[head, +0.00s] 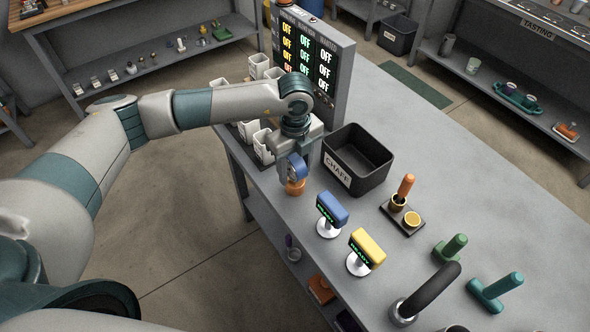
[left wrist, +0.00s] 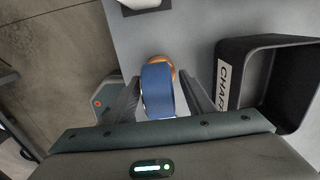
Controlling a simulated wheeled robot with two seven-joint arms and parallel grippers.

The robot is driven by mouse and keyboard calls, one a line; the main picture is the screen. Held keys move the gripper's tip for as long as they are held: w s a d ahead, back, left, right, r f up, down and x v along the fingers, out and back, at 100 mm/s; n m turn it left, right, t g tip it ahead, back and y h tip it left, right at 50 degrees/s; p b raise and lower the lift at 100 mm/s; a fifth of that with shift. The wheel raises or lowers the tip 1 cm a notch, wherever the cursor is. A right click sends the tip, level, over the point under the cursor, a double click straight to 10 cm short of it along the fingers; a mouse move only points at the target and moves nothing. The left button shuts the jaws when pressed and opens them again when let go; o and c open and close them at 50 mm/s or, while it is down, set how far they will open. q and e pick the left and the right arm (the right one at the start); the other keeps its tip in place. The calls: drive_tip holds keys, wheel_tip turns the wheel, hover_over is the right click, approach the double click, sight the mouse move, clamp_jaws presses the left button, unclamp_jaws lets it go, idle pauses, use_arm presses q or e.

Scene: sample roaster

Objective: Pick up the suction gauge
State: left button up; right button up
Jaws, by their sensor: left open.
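A round blue gauge head on an orange base, which looks like the suction gauge (head: 297,169), stands at the near edge of the grey table, left of the chaff bin. In the left wrist view the suction gauge (left wrist: 158,92) lies between the two fingers, with the orange base showing beyond the blue head. My left gripper (head: 299,160) points down over it and is open, one finger on each side. A small gap shows by the right finger; contact on the left side is hard to tell. My right gripper is not in view.
The black chaff bin (head: 357,161) stands close on the right; it also shows in the left wrist view (left wrist: 226,70). A display panel (head: 318,62) and white cups (head: 262,146) are behind. Blue (head: 332,208) and yellow (head: 368,246) readouts stand nearer.

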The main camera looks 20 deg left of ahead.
sight(295, 157)
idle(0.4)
use_arm(q)
clamp_jaws()
drive_tip(key=shift+r, duration=0.1)
drive_tip(key=shift+r+p, duration=0.35)
drive_tip(key=shift+r, duration=0.1)
wheel_tip(295, 157, up, 4)
drive_tip(key=shift+f+p, duration=0.1)
drive_tip(key=shift+p, duration=0.9)
drive_tip(key=w+d+r+p, duration=0.1)
drive_tip(key=d+r, duration=0.5)
drive_tip(key=d, duration=0.5)
drive_tip(key=shift+d, duration=0.35)
drive_tip(key=shift+r, duration=0.1)
